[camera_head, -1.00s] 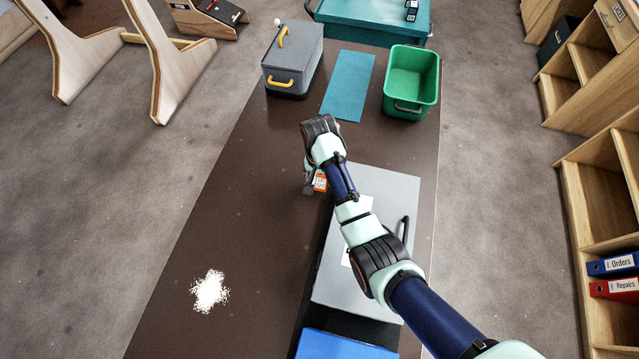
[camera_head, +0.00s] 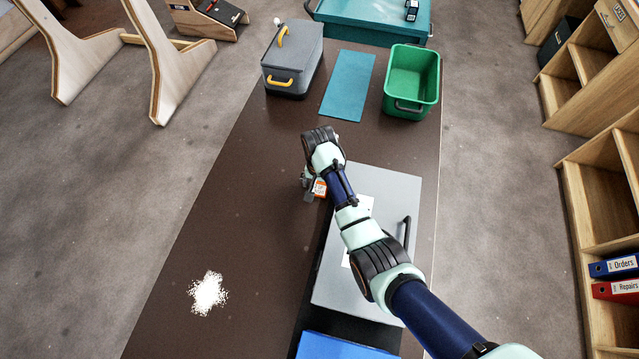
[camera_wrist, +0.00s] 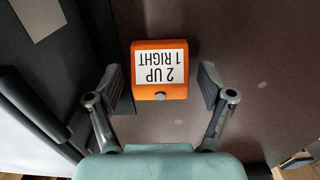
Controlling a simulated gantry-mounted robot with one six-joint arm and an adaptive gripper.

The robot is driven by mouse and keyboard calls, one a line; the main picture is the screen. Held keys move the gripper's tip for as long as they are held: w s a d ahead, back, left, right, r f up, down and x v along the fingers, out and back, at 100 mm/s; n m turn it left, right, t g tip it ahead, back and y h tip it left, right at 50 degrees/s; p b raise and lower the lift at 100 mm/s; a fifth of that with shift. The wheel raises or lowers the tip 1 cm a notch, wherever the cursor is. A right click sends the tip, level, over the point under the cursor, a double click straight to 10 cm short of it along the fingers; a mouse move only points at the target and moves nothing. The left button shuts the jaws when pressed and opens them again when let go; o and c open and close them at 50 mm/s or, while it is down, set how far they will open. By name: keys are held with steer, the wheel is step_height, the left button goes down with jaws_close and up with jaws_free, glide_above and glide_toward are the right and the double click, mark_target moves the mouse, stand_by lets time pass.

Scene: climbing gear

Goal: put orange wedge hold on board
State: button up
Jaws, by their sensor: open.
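My gripper (camera_wrist: 165,90) is open, with a finger on each side of the hold and a gap on both sides. In the head view my gripper (camera_head: 312,190) is mostly hidden behind my wrist, low over the brown table (camera_head: 235,215). No board with other holds can be made out.
A grey panel with a black handle (camera_head: 385,205) lies right of the hold. At the back stand a grey box with yellow handles (camera_head: 292,66), a teal mat (camera_head: 347,85) and a green bin (camera_head: 411,82). White powder (camera_head: 208,292) lies front left. The table's left half is mostly clear.

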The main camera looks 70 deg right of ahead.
step_height(320, 180, up, 12)
steer(key=p, duration=0.3)
steer(key=shift+r, duration=0.2)
